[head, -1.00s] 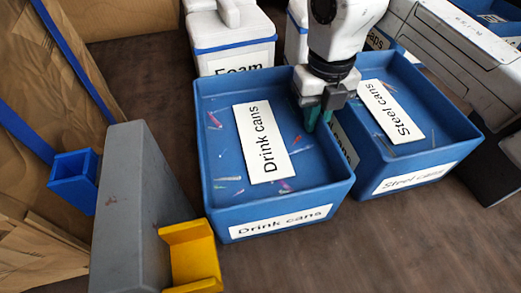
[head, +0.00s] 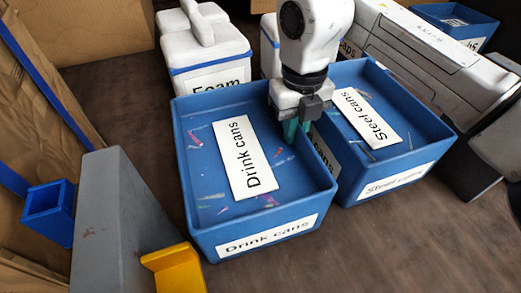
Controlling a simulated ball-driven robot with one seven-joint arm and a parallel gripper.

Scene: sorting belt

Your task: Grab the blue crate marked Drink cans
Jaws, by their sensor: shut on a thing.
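The blue crate marked Drink cans (head: 327,190) stands on the brown floor in the middle of the head view. It is an open box with white labels inside and on its front, and small coloured streaks on its inner floor. My gripper (head: 296,131) is at the crate's right wall, pointing down, with its green-tipped fingers shut on that wall. One finger shows inside the crate; the other is mostly hidden by the wall and the hand.
A blue Steel cans crate (head: 434,152) stands close at the right. A white Foam box (head: 208,56) is behind. A grey block (head: 110,225), a yellow bracket (head: 174,268) and a small blue holder (head: 48,213) are at left. Bare floor (head: 400,245) lies in front.

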